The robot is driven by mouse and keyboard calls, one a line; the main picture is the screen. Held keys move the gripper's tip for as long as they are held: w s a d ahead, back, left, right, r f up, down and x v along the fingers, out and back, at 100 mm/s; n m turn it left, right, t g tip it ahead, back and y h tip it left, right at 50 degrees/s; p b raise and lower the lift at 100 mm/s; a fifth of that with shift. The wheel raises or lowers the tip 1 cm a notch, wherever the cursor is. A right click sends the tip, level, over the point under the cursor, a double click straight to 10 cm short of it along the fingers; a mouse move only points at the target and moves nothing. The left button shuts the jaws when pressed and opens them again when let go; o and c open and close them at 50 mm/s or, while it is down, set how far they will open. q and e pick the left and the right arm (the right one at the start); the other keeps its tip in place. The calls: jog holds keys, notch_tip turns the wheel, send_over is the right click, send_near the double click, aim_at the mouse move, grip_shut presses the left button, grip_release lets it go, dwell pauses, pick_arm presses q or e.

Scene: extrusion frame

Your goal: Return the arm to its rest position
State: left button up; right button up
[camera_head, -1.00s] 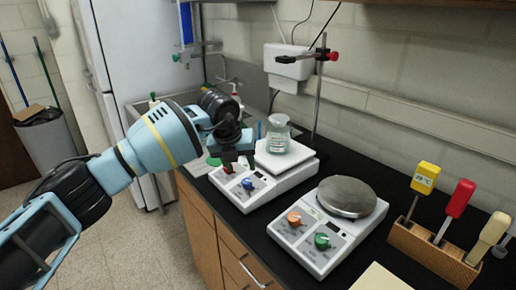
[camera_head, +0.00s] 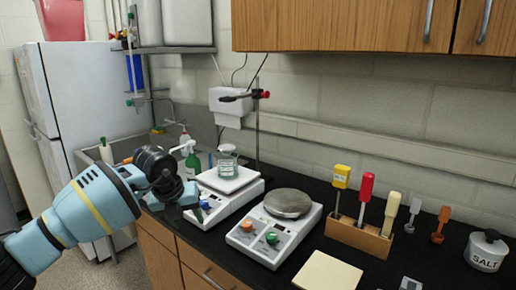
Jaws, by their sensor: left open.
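My left arm, light blue and black, reaches in from the lower left in the head view. Its gripper (camera_head: 176,197) is at the counter's front left edge, just left of the white hot plate with the jar. It is open, and I see nothing held in it; its fingers are small and dark, and the gap between them is hard to make out. The glass jar (camera_head: 228,163) stands upright on the white plate, apart from the gripper. My right gripper is not in view.
A second hot plate (camera_head: 262,242) with a round grey top stands right of the first. A wooden rack (camera_head: 358,237) holds several coloured-handled tools. A salt jar (camera_head: 487,251) is at far right. A green spray bottle (camera_head: 192,162) stands behind the gripper. Wooden cabinets (camera_head: 350,24) hang above.

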pick_arm(q)
jog(key=s+d+f+m+g+h, duration=0.1)
jog(key=s+d+f+h, duration=0.25)
jog(key=d, duration=0.25)
jog(key=s+d+f+g+h, duration=0.1)
jog(key=s+d+f+h, duration=0.1)
jog(key=d+f, duration=0.3)
jog(key=s+d+f+n+t+h, duration=0.1)
jog(key=s+d+n+t+h, duration=0.1)
jog(key=s+d+n+h, duration=0.6)
jog(key=s+a+f+n+t+y, duration=0.65)
jog(key=a+f+n+t, duration=0.5)
jog(key=n, duration=0.55)
jog(key=s+a+f+n+g+y, duration=0.3)
jog(key=s+a+f+n, duration=0.1)
jog(key=s+f, duration=0.4)
jog(key=s+a+f+n+g+y, duration=0.3)
jog(key=s+a+f, duration=0.3)
jog(key=s, duration=0.5)
notch_tip(320, 180, down, 2)
jog(key=shift+s+f+n+y, duration=0.1)
jog(key=shift+s+n+y, duration=0.15)
jog(key=shift+n+y, duration=0.3)
